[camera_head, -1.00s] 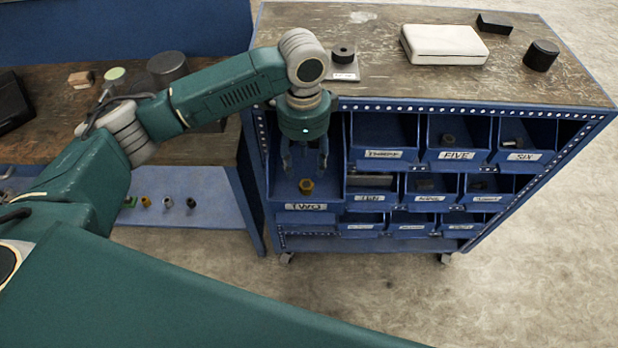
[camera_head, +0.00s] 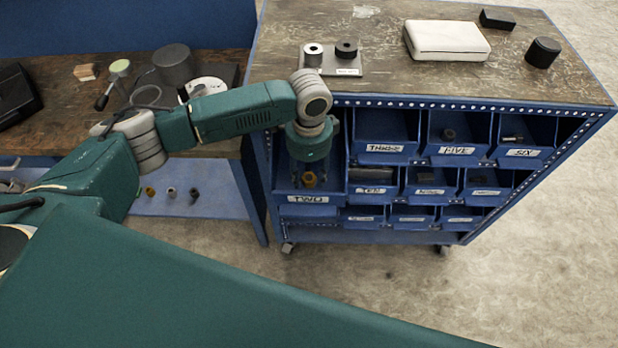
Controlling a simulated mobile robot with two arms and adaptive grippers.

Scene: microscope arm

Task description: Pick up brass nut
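The brass nut (camera_head: 309,180) lies in the large blue bin labelled TWO (camera_head: 308,198) at the cabinet's left side. My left gripper (camera_head: 308,178) points down into this bin, right over the nut. Its dark fingers are apart, one to each side of the nut, and look open. Whether they touch the nut is too small to tell. The gripper's body hides the back of the bin. My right gripper is out of view.
Bins labelled THREE (camera_head: 384,147), FIVE (camera_head: 457,151) and SIX (camera_head: 523,153) sit to the right, with smaller bins below. On the cabinet top (camera_head: 400,82) are a plate with two round parts (camera_head: 330,68), a white case (camera_head: 446,55) and a black cylinder (camera_head: 542,52).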

